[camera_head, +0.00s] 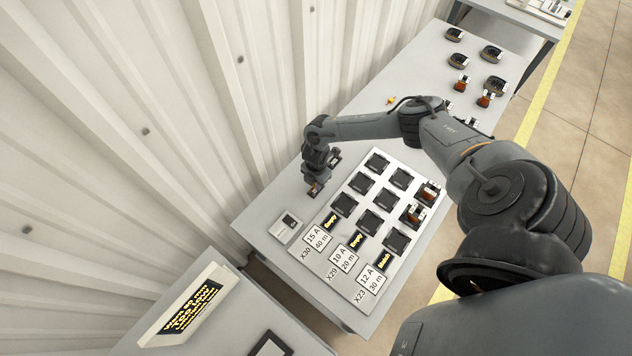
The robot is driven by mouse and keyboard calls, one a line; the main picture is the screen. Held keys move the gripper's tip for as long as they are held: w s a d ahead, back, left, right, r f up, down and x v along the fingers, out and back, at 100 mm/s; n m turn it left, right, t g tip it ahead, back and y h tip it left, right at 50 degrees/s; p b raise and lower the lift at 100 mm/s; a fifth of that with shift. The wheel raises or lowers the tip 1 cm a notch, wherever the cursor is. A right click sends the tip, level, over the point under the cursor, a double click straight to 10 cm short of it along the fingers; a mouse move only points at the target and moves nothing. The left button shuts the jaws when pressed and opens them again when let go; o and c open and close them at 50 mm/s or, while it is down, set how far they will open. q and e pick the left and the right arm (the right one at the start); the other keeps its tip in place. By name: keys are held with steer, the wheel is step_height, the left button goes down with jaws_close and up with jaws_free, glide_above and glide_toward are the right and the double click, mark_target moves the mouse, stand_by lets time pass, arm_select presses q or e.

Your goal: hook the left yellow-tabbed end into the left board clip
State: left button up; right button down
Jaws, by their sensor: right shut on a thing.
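My right gripper (314,189) reaches over the table from the right. It is low, beside the upper left edge of the white board (352,292), and shut on a small dark thing (316,187) with an orange-yellow bit. The gripper covers most of that thing, so I cannot tell whether it is the yellow-tabbed end. A tiny orange-yellow piece (391,100) lies on the table farther back. I cannot make out the left board clip or any wire at this size. My left gripper is not in view.
The board carries several black square pads and coils (427,193) at its right edge. A small box (287,226) stands left of it. More spools (491,54) stand at the table's far end. A corrugated wall (200,110) runs along the left. A sign (190,305) stands at the lower left.

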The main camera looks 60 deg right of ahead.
steer(key=shift+f+b, duration=0.95)
steer(key=shift+f, duration=0.3)
stand_by(0.5)
steer(key=c, duration=0.9)
jaws_free()
steer(key=shift+c, duration=0.2)
steer(key=shift+r, duration=0.1)
step_height(320, 180, up, 5)
steer(key=p, duration=0.5)
step_height(320, 180, up, 11)
steer(key=p, duration=0.1)
